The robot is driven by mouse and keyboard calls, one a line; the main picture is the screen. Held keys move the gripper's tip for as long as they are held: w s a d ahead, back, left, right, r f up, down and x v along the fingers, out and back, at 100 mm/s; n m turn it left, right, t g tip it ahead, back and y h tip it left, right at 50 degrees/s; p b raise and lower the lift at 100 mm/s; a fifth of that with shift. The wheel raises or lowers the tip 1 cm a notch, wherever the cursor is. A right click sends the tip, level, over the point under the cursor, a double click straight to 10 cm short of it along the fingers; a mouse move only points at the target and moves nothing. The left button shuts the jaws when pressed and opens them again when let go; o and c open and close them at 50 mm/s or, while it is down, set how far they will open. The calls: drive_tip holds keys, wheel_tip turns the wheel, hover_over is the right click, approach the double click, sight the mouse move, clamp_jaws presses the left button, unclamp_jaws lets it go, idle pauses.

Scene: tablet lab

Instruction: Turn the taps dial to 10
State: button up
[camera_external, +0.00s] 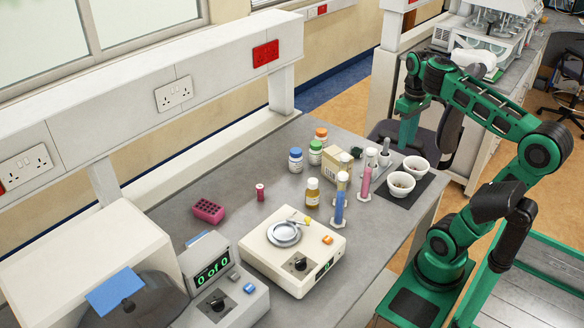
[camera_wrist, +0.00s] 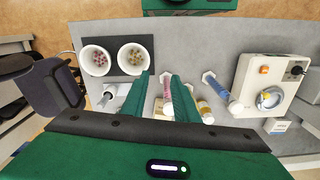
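A grey device (camera_external: 232,302) with a green display reading "0 of 0" stands at the front left of the bench. A black dial (camera_external: 217,304) with a pale pointer mark is on its front panel, beside a blue button; I cannot read its setting. A cream device (camera_external: 292,250) with a round metal pan stands to its right. It has its own black dial (camera_external: 299,264), also visible in the wrist view (camera_wrist: 297,70). My gripper (camera_external: 404,135) is high at the back right, far from both dials. Its fingers (camera_wrist: 162,82) are apart and empty. The grey device is outside the wrist view.
Blue (camera_external: 339,208) and pink (camera_external: 366,182) cylinders, a box (camera_external: 336,160), and several bottles stand mid-bench. Two white bowls (camera_external: 401,184) sit on a dark mat at right. A pink rack (camera_external: 208,210) is at left. A large cream housing (camera_external: 90,260) stands left of the grey device.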

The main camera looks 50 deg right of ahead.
drive_tip(key=w+a+n, duration=0.5)
drive_tip(key=w+a, duration=0.3)
drive_tip(key=a, duration=0.3)
drive_tip(key=n, duration=1.2)
hover_over(300, 261)
drive_tip(key=f, duration=0.2)
drive_tip(key=shift+f, duration=7.7)
drive_tip(key=shift+c, duration=0.6)
clamp_jaws()
